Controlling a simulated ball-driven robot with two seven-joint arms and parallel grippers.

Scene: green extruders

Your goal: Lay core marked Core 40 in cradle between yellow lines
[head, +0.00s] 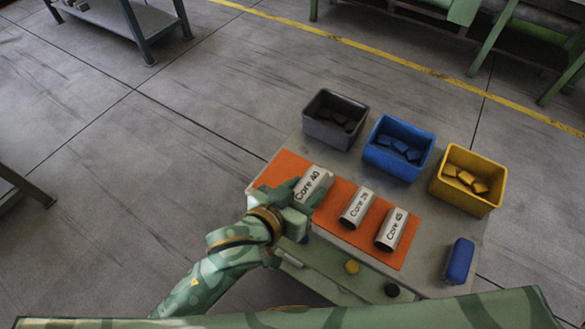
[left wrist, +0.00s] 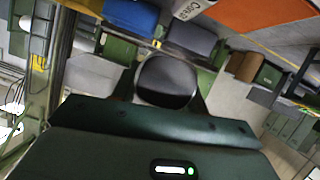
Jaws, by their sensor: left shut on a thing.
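The core marked Core 40 (head: 314,184) is a pale cylinder at the left end of the orange mat (head: 289,167), its label facing up. My left gripper (head: 303,194) is shut on it. In the left wrist view, the core's dark round end (left wrist: 167,82) sits between the two fingers. Whether the core touches the mat or is slightly raised I cannot tell. Core 28 (head: 357,208), its number hard to read, and Core 45 (head: 392,230) lie to its right on the mat. I cannot make out a cradle with yellow lines. My right gripper is not in view.
Grey (head: 335,118), blue (head: 398,147) and yellow (head: 468,180) bins with dark or coloured pieces stand along the table's far side. A blue block (head: 459,262) is at the right.

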